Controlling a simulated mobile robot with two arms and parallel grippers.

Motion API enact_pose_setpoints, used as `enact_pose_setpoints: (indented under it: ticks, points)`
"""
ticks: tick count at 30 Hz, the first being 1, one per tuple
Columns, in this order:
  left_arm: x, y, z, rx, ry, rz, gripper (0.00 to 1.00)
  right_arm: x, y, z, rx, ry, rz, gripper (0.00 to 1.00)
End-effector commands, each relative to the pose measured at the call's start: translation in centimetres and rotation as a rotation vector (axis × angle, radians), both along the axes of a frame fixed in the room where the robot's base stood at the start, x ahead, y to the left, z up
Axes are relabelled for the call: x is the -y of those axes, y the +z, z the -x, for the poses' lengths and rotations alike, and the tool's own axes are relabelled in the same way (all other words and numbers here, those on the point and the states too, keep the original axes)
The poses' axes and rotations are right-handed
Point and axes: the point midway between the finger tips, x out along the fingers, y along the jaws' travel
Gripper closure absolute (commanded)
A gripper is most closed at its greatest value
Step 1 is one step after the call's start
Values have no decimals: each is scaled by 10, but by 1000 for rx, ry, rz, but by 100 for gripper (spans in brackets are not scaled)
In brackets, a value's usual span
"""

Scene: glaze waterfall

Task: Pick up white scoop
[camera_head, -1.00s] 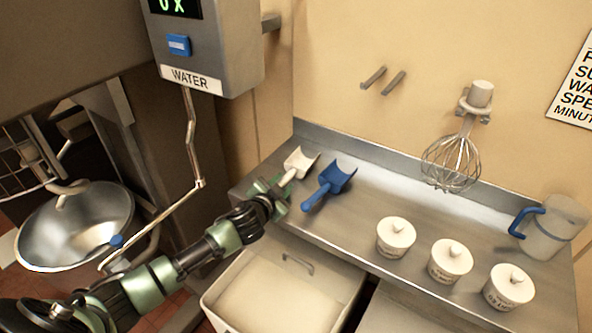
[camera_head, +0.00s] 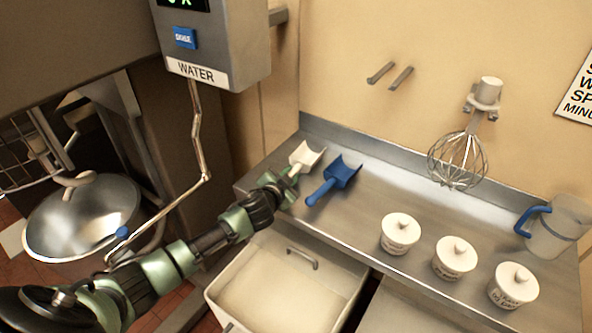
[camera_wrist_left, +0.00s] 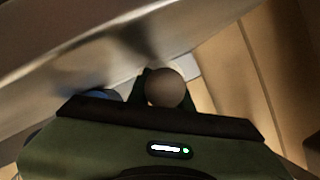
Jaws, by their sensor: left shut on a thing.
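The white scoop (camera_head: 306,156) is at the left end of the steel counter in the head view, its bowl toward the wall. My left gripper (camera_head: 287,177) is shut on its handle. I cannot tell whether the scoop still touches the counter. My right gripper is not in view.
A blue scoop (camera_head: 334,179) lies close to the right of the white one. Three lidded white tubs (camera_head: 400,234), a clear jug (camera_head: 561,228) and a hanging whisk (camera_head: 459,160) are farther right. A water dispenser (camera_head: 215,40) stands left, and an open bin (camera_head: 285,280) is below the counter (camera_head: 350,225).

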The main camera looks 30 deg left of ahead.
Motion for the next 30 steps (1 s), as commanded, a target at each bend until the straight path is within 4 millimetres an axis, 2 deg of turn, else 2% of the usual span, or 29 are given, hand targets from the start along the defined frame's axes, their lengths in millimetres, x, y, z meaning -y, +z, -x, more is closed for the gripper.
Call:
enact_pose_setpoints:
  ticks: [5, 8, 11, 22, 27, 30]
  points:
    - [0, 10, 0, 3, 0, 0, 100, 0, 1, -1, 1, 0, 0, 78]
    - [-1, 24, -1, 5, 0, -1, 100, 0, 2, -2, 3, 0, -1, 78]
    - [-1, 44, -1, 5, 0, -1, 100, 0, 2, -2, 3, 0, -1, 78]
    - [0, 148, 0, 7, -2, -1, 100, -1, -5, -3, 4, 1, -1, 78]
    - [0, 180, 0, 4, -1, -1, 100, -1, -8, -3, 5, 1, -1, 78]
    - [0, 191, 0, 4, 0, 0, 100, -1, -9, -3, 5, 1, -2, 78]
